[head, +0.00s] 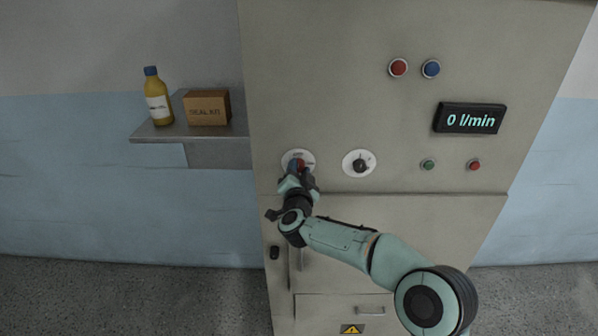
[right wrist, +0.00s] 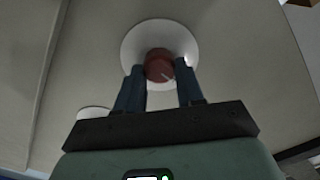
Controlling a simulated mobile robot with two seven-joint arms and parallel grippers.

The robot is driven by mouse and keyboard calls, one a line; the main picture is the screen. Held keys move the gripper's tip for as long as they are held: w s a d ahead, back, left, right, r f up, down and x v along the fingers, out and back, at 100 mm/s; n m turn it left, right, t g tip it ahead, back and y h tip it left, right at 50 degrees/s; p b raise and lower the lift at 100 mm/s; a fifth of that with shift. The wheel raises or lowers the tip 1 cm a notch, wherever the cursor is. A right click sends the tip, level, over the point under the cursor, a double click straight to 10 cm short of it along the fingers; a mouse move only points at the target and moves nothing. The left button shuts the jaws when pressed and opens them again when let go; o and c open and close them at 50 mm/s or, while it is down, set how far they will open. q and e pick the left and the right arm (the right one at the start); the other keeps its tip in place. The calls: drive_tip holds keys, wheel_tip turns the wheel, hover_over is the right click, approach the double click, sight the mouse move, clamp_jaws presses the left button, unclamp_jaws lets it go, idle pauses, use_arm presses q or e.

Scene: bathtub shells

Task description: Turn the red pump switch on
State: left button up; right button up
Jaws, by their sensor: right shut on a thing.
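The red pump switch (head: 299,161) is a rotary knob on a round white plate at the lower left of the panel's upper part. My right gripper (head: 300,173) is at this knob in the head view, its fingers largely covering it. In the right wrist view the red knob (right wrist: 159,64) sits between the two dark fingers (right wrist: 160,72), with a pale pointer line toward its lower right. The gripper is shut on the knob. The display (head: 469,118) reads 0 l/min. My left gripper is not in view.
A black knob (head: 360,164) on a white plate is just right of the red one. Red and blue lamps (head: 415,69) and small green and red buttons (head: 451,165) are on the grey cabinet (head: 330,110). A shelf (head: 160,132) with a bottle and box juts out at left.

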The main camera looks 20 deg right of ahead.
drive_tip(key=m+b, duration=0.1)
drive_tip(key=m, duration=0.1)
drive_tip(key=m+b, duration=0.1)
drive_tip(key=shift+f+m+b, duration=0.2)
drive_tip(key=shift+m+b, duration=0.15)
drive_tip(key=shift+m, duration=0.05)
drive_tip(key=m+b, duration=0.2)
drive_tip(key=m, duration=0.2)
drive_tip(key=shift+b, duration=0.35)
drive_tip(key=m+b, duration=0.3)
drive_tip(key=m, duration=0.3)
drive_tip(key=shift+m+b, duration=0.3)
drive_tip(key=shift+b, duration=0.1)
drive_tip(key=shift+m+b, duration=0.65)
drive_tip(key=shift+m, duration=0.55)
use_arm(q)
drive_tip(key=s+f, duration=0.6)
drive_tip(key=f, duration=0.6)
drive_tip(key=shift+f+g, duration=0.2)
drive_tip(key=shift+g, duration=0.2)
use_arm(e)
drive_tip(key=shift+m, duration=0.4)
drive_tip(key=shift+r, duration=0.1)
drive_tip(key=o, duration=1)
use_arm(q)
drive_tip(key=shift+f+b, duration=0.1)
drive_tip(key=shift+b, duration=0.2)
use_arm(e)
drive_tip(key=shift+o, duration=0.2)
